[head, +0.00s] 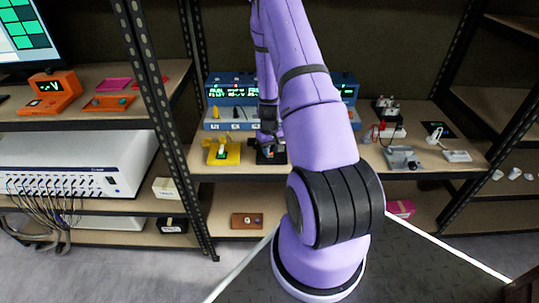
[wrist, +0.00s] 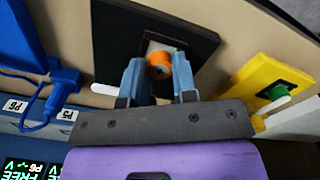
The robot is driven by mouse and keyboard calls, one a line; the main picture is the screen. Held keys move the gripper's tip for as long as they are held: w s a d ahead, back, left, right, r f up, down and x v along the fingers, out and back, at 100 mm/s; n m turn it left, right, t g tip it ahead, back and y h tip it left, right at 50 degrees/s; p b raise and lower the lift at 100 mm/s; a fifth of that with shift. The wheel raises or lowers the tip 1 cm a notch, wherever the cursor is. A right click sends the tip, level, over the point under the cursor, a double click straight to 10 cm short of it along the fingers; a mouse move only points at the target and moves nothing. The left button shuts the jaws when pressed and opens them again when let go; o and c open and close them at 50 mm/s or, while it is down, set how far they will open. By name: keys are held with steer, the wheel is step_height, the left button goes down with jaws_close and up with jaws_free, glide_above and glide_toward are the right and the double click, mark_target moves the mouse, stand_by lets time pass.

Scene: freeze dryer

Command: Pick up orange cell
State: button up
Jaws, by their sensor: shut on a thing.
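A yellow holder (wrist: 262,72) with a green cell stands beside the black one, and shows in the head view (head: 222,152). Blue instruments (head: 232,88) with lit displays stand behind. Blue cables (wrist: 50,92) hang close to the gripper. Shelf posts (head: 150,85) flank the bay.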

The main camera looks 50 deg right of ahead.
steer(key=shift+r, duration=2.1)
